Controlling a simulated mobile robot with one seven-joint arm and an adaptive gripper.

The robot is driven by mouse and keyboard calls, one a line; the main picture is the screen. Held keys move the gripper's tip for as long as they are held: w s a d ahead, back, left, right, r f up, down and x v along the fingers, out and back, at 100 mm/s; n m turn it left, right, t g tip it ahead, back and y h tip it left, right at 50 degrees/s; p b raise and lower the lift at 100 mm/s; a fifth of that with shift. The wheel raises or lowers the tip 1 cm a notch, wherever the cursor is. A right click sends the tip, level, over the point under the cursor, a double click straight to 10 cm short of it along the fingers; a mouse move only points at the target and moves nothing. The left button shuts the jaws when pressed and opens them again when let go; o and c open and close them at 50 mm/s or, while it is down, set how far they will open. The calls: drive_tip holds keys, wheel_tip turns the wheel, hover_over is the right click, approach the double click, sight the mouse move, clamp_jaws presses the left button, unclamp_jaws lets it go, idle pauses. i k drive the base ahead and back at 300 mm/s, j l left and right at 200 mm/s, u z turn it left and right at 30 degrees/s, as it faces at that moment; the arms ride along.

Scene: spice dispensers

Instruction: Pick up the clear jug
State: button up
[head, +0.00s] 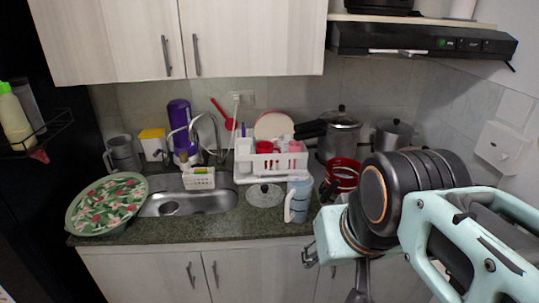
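A pale, see-through jug with a handle on its left side (298,198) stands upright at the counter's front edge, right of the sink. A second see-through, greyish jug (122,154) stands at the back left, behind the patterned tray. I cannot tell from looks alone which one is the clear jug. My gripper (336,272) hangs in front of the counter, below and to the right of the pale jug, apart from it. My arm hides much of the gripper, and its fingertips are not clear. Nothing is seen in it.
A round flowered tray (107,203) lies left of the sink (190,201). A white dish rack (270,164) stands behind the pale jug, with a glass lid (265,195) beside it. A red pot (343,174) and steel pots (341,134) are to the right.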

sight(300, 184)
drive_tip(key=i+l+z, duration=0.1)
drive_tip(key=z, duration=0.4)
drive_tip(key=i, duration=0.75)
drive_tip(key=j, duration=0.4)
drive_tip(key=i+j+z, duration=0.25)
drive_tip(key=z, duration=0.15)
drive_tip(key=k+l+u, duration=0.35)
drive_tip(key=k, duration=0.1)
